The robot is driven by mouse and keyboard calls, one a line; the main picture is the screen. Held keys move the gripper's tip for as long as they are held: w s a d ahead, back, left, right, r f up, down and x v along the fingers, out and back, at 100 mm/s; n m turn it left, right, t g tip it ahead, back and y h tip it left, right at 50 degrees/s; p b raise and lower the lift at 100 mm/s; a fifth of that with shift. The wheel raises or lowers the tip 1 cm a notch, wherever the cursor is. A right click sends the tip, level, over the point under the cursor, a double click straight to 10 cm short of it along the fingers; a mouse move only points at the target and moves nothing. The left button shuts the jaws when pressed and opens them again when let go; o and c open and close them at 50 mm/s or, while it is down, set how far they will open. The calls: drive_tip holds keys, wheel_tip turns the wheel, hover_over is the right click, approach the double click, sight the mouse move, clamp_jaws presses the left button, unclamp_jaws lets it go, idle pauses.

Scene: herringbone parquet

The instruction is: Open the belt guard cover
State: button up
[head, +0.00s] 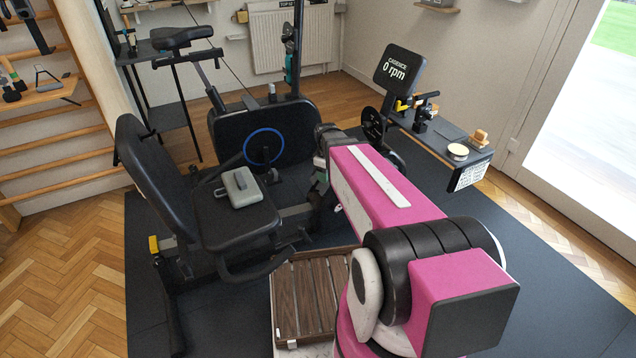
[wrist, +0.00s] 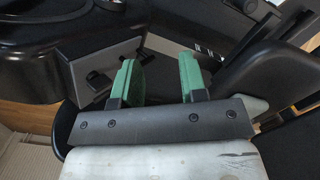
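The recumbent exercise bike has a large black rounded housing (head: 232,138) with a blue ring on its side, which looks like the belt guard. I cannot make out a separate cover edge or hinge on it. My gripper (wrist: 160,80) shows two green fingers held apart in the wrist view, with nothing between them. In the head view my arm reaches toward the right side of the bike, and the arm mostly hides the gripper. In the wrist view a black rounded part (wrist: 40,55) and a grey boxy part (wrist: 105,60) lie beyond the fingers; I cannot tell whether either is the cover.
A grey case (head: 241,188) lies on the bike seat (head: 225,222). A slatted wooden platform (head: 300,290) is in front, beside my arm. A console reading 0 rpm (head: 397,75) and a small shelf (head: 455,150) stand at right. Dark mat (head: 545,270) is clear at right.

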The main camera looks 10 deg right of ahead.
sight(318, 182)
drive_tip(key=w+n, duration=0.3)
drive_tip(key=w+a+n, duration=0.1)
drive_tip(key=w+n, duration=0.4)
drive_tip(key=w, duration=0.1)
drive_tip(key=shift+w+a+f+n+g, duration=0.2)
drive_tip(key=shift+a+f+n+g, duration=0.1)
drive_tip(key=shift+a+f+n, duration=0.1)
drive_tip(key=shift+n, duration=0.6)
drive_tip(key=f, duration=1)
drive_tip(key=shift+s+f, duration=0.25)
drive_tip(key=shift+f, duration=0.05)
drive_tip(key=shift+c, duration=0.3)
clamp_jaws()
